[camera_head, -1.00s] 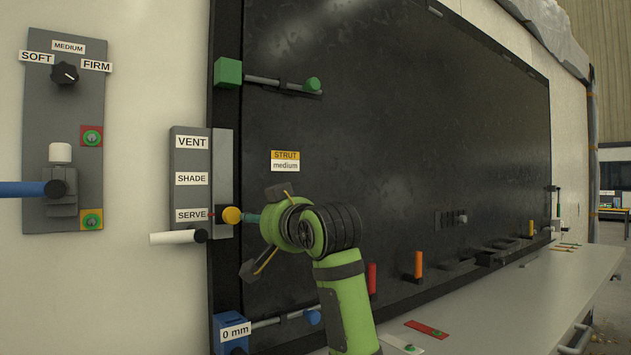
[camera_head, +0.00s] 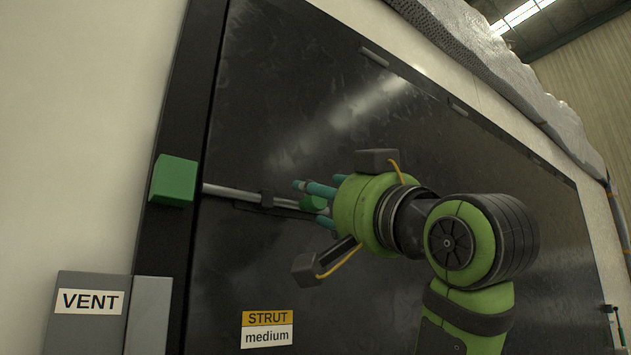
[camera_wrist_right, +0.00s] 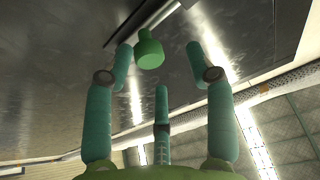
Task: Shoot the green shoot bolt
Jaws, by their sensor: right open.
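The green shoot bolt has a grey rod (camera_head: 235,193) lying along the dark panel and a green knob (camera_head: 313,203) at its right end. A green block (camera_head: 174,180) sits on the panel's frame at the left. The rod's left end is close to this block; I cannot tell if it enters it. My right gripper (camera_head: 311,205) is open, its teal fingers spread about the knob. In the right wrist view the knob (camera_wrist_right: 149,50) shows between the open fingertips, not clamped. My left gripper is not in view.
A grey panel with a VENT label (camera_head: 90,301) stands at lower left. A STRUT medium label (camera_head: 267,330) is on the dark panel (camera_head: 330,90) below the bolt. The panel surface around the bolt is otherwise clear.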

